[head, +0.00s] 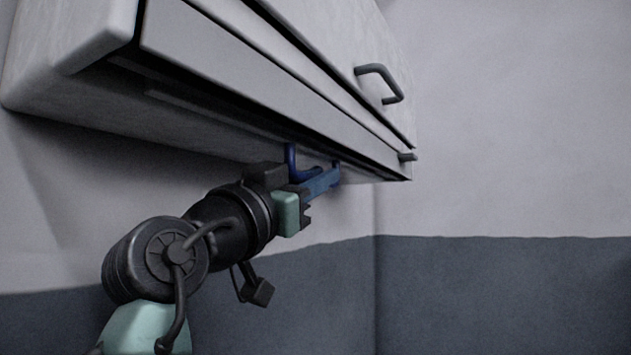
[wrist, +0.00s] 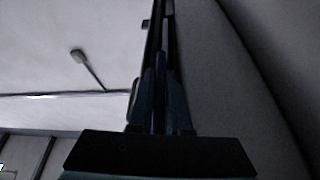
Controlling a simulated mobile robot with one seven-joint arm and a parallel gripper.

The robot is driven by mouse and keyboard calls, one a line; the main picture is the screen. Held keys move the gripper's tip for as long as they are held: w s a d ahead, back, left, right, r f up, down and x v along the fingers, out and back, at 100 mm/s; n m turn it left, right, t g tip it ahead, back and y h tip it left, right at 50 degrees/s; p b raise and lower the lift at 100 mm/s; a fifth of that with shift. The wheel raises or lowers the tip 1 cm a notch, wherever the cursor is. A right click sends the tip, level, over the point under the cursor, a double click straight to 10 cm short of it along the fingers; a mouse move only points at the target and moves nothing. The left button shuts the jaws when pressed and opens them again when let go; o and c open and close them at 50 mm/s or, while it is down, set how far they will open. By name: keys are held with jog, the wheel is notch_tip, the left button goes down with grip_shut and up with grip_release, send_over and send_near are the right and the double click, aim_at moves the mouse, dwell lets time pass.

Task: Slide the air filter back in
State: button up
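The air filter is a long, thin dark edge (head: 205,108) in a slot along the underside of the pale cabinet. How far in it sits is hard to tell. A dark blue U-shaped handle (head: 291,158) hangs below the cabinet near the far end of this slot. My gripper (head: 324,181) is at the handle from below, its blue fingers along the handle's lower bar. In the wrist view the fingers (wrist: 160,100) are close together with a thin dark strip between them. They look shut on the handle, though the contact is dark and partly hidden.
The cabinet (head: 60,90) overhangs my arm, with a grey door handle (head: 380,82) and a small latch (head: 407,157) on its front. The wall (head: 510,120) is close behind. Free room lies below and to the right of the cabinet.

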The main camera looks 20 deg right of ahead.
jog(key=o, duration=0.4)
jog(key=shift+s+r, duration=0.1)
jog(key=shift+r, duration=0.2)
jog(key=shift+o, duration=0.2)
jog(key=shift+f, duration=0.1)
jog(key=shift+a+f, duration=0.15)
jog(key=shift+f, duration=0.05)
jog(key=b+v, duration=0.5)
jog(key=v, duration=0.7)
jog(key=shift+s+a+b, duration=0.2)
jog(key=shift+a+b, duration=0.05)
jog(key=shift+b, duration=0.15)
